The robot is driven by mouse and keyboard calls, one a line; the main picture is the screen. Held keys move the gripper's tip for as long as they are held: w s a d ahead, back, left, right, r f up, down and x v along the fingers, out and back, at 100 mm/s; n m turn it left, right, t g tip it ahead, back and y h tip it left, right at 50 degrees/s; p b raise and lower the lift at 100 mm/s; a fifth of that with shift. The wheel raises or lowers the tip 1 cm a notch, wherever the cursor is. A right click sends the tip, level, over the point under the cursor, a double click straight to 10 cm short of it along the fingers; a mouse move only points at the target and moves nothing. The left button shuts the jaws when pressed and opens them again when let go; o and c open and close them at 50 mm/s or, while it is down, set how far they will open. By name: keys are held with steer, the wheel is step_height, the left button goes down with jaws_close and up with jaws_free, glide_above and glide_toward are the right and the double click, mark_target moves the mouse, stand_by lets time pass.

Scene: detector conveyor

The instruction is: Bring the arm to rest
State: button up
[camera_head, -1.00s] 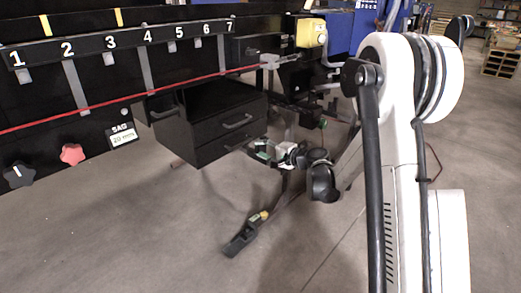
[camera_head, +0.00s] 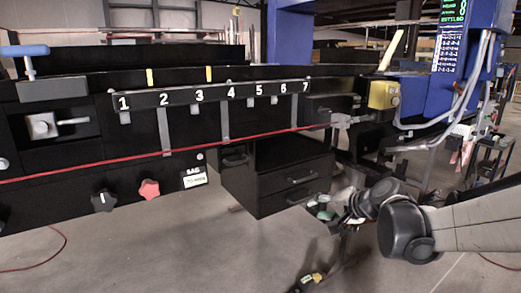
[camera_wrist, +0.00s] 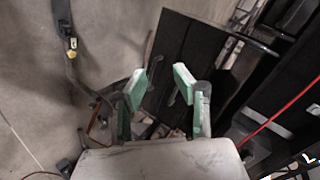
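My gripper (camera_head: 323,208) shows in the head view in front of the black drawer cabinet, at the end of my white and grey arm, which comes in from the right edge. In the wrist view its two green-padded fingers (camera_wrist: 161,84) stand apart with a clear gap, and nothing is between them. Dark drawer fronts with handles lie beyond the fingers. I cannot tell the exact distance from the fingers to the cabinet.
The black conveyor frame with a numbered strip (camera_head: 215,96) spans the left and middle. The drawer cabinet (camera_head: 285,180) hangs below it. A yellow box (camera_head: 383,95) and blue column stand at right. A pedal-like item (camera_head: 308,283) lies on the floor. Open floor is at lower left.

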steer(key=s+d+n+g+h, duration=0.25)
steer(key=s+n+h, duration=0.35)
steer(key=s, duration=2.4)
step_height(320, 180, up, 15)
steer(key=p, duration=1.6)
steer(key=shift+d+r, duration=0.2)
steer(key=shift+w, duration=0.1)
